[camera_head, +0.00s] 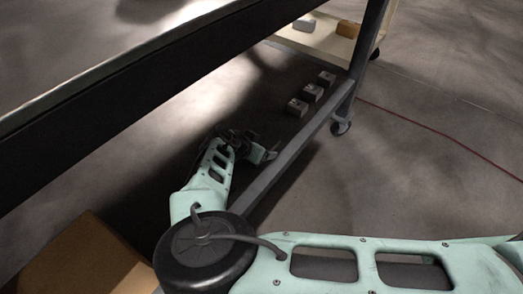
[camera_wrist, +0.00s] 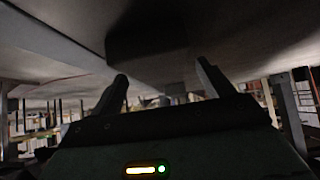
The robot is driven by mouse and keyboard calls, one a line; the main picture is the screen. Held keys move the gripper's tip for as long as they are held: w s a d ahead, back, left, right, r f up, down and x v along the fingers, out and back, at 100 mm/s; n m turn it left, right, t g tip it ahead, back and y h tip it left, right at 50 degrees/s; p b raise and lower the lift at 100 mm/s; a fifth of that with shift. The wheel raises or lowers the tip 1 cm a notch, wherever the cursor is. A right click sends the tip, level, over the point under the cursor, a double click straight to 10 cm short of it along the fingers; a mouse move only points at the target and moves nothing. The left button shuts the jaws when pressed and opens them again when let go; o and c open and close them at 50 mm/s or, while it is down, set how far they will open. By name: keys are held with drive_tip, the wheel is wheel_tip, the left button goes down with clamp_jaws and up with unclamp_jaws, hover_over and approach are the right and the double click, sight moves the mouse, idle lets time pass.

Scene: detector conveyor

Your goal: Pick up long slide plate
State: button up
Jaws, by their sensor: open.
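I cannot make out a long slide plate for certain in either view. My gripper (camera_head: 264,151) is at the end of my mint-green arm in the head view, low beside the grey frame rail and below the level of the tabletop. In the wrist view its two dark fingers stand apart, with the gripper (camera_wrist: 162,74) open and nothing seen held between them. A dark block-like shape (camera_wrist: 148,42) shows beyond the fingers against a grey surface; I cannot tell what it is.
A long dark-edged table (camera_head: 130,88) fills the upper left. Several small grey blocks, one nearest my gripper (camera_head: 297,107), stand in a row beside a frame rail (camera_head: 290,152). A pale cart (camera_head: 335,47) holds a brown block (camera_head: 348,29). A cardboard box (camera_head: 85,255) is lower left. Floor right is open, crossed by a red cable (camera_head: 440,134).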

drive_tip(key=shift+w+f, duration=0.15)
drive_tip(key=shift+c, duration=0.3)
drive_tip(key=c, duration=1.5)
clamp_jaws()
drive_tip(key=shift+r, duration=0.25)
